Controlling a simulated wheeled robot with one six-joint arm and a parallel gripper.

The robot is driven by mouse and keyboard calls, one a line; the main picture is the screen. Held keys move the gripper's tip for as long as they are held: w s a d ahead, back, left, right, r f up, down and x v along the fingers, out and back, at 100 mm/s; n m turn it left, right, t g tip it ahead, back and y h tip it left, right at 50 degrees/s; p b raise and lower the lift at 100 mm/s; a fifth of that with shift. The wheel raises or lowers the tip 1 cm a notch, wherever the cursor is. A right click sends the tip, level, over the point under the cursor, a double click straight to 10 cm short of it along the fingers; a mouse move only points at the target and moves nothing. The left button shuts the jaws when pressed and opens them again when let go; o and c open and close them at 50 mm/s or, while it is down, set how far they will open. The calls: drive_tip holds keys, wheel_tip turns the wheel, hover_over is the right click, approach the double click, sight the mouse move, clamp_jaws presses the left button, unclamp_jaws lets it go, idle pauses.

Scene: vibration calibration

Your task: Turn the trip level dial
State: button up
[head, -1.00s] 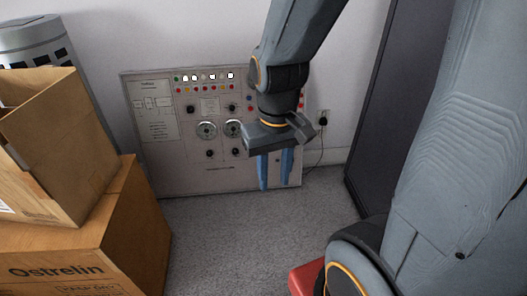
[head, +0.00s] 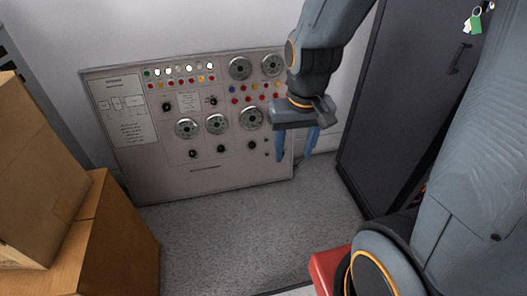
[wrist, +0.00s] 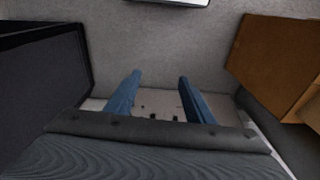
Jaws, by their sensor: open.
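A pale control panel (head: 160,172) leans against the back wall in the head view. It carries several large round silver dials, among them a left one (head: 186,128), a middle one (head: 216,124) and a right one (head: 251,118), plus small black knobs (head: 221,149). I cannot read which is the trip level dial. My gripper (head: 296,146) has blue fingers, is open and empty, and hangs in front of the panel's right side, hiding part of it. In the wrist view the fingers (wrist: 157,92) are apart, with the panel's edge (wrist: 160,105) beyond them.
Cardboard boxes (head: 112,240) are stacked at the left. A dark cabinet (head: 400,110) with keys (head: 474,20) in its door stands at the right. A red object (head: 325,268) is at the lower middle. Grey floor (head: 230,235) before the panel is clear.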

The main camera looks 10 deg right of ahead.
drive_tip(key=w+f+m+t+b, duration=0.2)
drive_tip(key=w+f+t+b, duration=0.4)
drive_tip(key=w+f+b, duration=1.2)
drive_tip(key=m+t+b, duration=0.4)
drive_tip(key=t+b, duration=0.3)
drive_tip(key=b, duration=0.6)
approach(252, 147)
drive_tip(key=s+r, duration=0.4)
drive_tip(key=r, duration=0.3)
drive_tip(key=w+f+m+t+h+b, duration=0.1)
drive_tip(key=w+f+t+b, duration=0.25)
drive_tip(key=f+b, duration=0.5)
drive_tip(key=shift+w+f+b, duration=0.3)
drive_tip(key=shift+w+b, duration=0.15)
drive_tip(key=shift+w, duration=0.85)
drive_tip(key=shift+w+f+b, duration=0.3)
drive_tip(key=shift+w+b, duration=0.15)
drive_tip(key=shift+w, duration=0.8)
drive_tip(key=shift+w+f+b, duration=0.3)
drive_tip(key=shift+w+b, duration=0.15)
drive_tip(key=shift+w, duration=0.85)
drive_tip(key=c, duration=1)
